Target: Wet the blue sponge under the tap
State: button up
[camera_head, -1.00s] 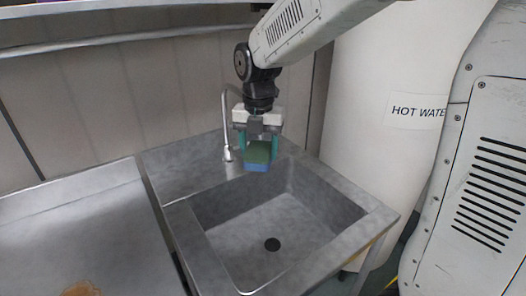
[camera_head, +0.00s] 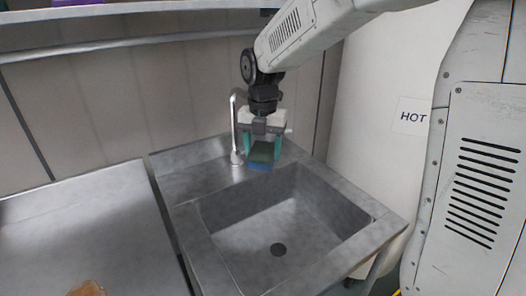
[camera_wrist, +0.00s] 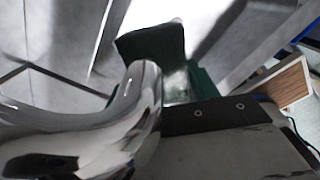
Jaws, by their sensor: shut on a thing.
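The sponge (camera_head: 260,166), blue below and dark green above, is between the teal fingers of my gripper (camera_head: 263,154). My gripper points down, shut on it, above the back edge of the sink basin (camera_head: 240,232). The chrome tap (camera_head: 236,135) stands just left of my gripper on the sink's back ledge. Its spout end is hidden behind the gripper. In the wrist view, the tap's curved pipe (camera_wrist: 125,115) fills the lower left, close to the camera. The dark green side of the sponge (camera_wrist: 150,42) shows beyond it. I see no running water.
A steel counter (camera_head: 85,225) adjoins the sink on the left, with a brown object (camera_head: 88,289) at its front. A large white tank (camera_head: 372,120) with a "HOT" label stands at the right. A shelf (camera_head: 130,28) runs along the back wall. The basin is empty.

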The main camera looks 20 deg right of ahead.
jog(key=s, duration=0.8)
jog(key=shift+a, duration=0.2)
dwell(0.8)
jog(key=shift+r, duration=0.1)
dwell(0.5)
jog(key=s+r, duration=0.4)
jog(key=s, duration=0.1)
jog(key=shift+a, duration=0.15)
jog(key=shift+s+f, duration=0.1)
dwell(0.8)
